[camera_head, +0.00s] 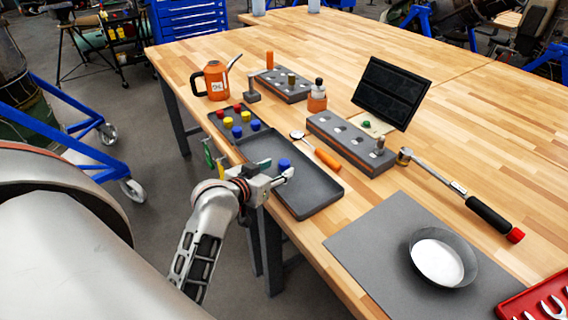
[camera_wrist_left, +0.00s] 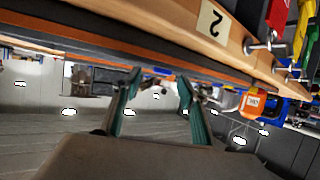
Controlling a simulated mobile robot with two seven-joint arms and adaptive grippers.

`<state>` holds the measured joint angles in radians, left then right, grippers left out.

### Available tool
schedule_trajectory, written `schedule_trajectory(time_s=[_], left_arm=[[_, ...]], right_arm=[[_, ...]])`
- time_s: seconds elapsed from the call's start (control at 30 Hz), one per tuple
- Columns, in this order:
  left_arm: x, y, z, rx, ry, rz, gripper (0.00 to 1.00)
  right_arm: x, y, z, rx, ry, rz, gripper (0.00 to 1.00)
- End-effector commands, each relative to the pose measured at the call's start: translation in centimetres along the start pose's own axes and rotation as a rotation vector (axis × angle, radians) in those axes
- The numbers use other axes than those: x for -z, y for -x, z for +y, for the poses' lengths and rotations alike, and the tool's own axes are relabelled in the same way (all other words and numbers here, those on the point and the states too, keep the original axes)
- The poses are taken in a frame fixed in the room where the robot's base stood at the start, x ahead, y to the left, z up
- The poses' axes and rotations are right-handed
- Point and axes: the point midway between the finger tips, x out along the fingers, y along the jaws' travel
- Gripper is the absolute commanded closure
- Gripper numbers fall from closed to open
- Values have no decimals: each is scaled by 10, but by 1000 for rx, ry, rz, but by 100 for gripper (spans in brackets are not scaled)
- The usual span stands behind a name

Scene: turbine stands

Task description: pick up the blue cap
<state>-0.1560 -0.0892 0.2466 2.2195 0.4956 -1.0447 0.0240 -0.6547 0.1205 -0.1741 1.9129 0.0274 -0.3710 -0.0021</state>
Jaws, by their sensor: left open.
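One blue cap (camera_head: 284,164) sits in the large dark tray (camera_head: 318,201). Two more blue caps (camera_head: 237,131) are in the small sorting tray (camera_head: 216,121) among red and yellow caps. My left gripper (camera_head: 214,158) is just off the table's near left edge, beside the trays and apart from the caps. Its two green fingers also show in the left wrist view (camera_wrist_left: 158,95), spread apart with nothing between them. No blue cap can be made out clearly in the wrist view. My right gripper is not in view.
An orange oil can (camera_head: 216,80), grey block stands (camera_head: 350,143), a bottle (camera_head: 317,97) and a dark panel (camera_head: 390,92) stand around the trays. A torque wrench (camera_head: 462,192) and bowl (camera_head: 441,257) lie to the right. The table edge (camera_wrist_left: 170,32) is close to my left fingers.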

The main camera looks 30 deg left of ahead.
Motion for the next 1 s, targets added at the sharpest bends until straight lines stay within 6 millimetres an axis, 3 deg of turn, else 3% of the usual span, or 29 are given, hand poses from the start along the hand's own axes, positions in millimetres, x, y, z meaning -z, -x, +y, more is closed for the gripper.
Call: schedule_trajectory(time_s=[0.43,0.73,0.77,0.87,1.0], left_arm=[[6,-54,-5,0,1,1,57],[5,-60,-5,0,-1,1,57],[5,-60,-5,0,-1,1,60],[5,-60,-5,0,-1,1,86],[5,-60,-5,0,-2,1,89]], right_arm=[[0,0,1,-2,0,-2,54],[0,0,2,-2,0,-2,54],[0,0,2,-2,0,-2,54],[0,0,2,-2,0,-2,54],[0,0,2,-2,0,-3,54]])
